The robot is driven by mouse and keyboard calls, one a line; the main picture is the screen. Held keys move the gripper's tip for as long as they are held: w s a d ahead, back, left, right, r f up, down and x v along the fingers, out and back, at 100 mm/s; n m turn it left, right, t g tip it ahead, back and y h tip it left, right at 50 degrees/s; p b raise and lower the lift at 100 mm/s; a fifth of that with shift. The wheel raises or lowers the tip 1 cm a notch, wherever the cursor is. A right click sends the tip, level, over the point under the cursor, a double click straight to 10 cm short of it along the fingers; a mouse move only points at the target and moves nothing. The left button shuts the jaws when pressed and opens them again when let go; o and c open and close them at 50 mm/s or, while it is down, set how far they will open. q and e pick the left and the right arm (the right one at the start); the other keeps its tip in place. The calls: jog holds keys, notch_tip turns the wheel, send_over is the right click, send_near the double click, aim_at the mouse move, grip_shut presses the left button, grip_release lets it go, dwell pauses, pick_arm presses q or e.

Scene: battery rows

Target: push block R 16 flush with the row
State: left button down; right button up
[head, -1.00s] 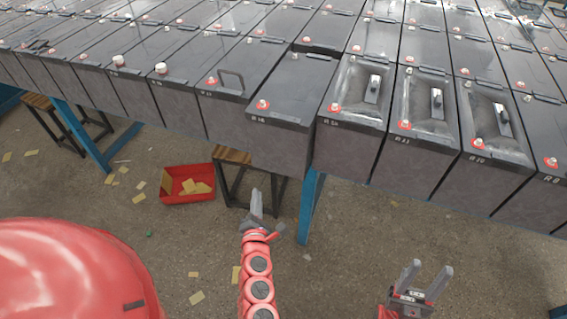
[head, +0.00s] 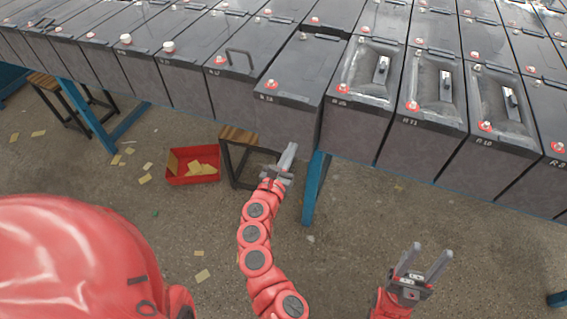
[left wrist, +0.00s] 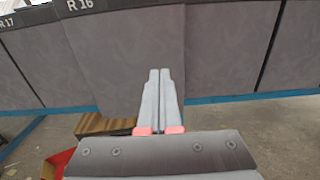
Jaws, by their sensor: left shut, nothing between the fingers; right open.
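Block R 16 (head: 287,90) is a dark grey battery block on the shelf, with a red-ringed terminal near its front edge. Its front face stands out past the blocks on both sides, and there is a gap behind it at the back. In the left wrist view its label and broad front face (left wrist: 125,65) fill the middle. My left gripper (head: 291,147) is shut and empty, with its tips in front of the lower front face. I cannot tell whether they touch it. My right gripper (head: 427,250) is open and empty, low in front of the row to the right.
Block R 17 (left wrist: 25,60) stands to the left of R 16. Several blocks with metal handles stand to the right. A blue frame (head: 317,185) carries the row. Below are a wooden stool (head: 237,134) and a red bin (head: 192,178) with yellow pieces.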

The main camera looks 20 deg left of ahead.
aim_at(300, 129)
pick_arm(q)
jog(key=w, duration=0.4)
jog(key=shift+r, duration=0.1)
jog(key=shift+w, duration=0.55)
jog(key=shift+w, duration=0.1)
jog(key=shift+w, duration=0.25)
jog(key=w, duration=0.5)
jog(key=shift+w+b, duration=0.2)
jog(key=shift+b, duration=0.2)
jog(key=shift+d+r, duration=0.1)
jog(key=shift+r, duration=0.2)
jog(key=shift+s, duration=0.1)
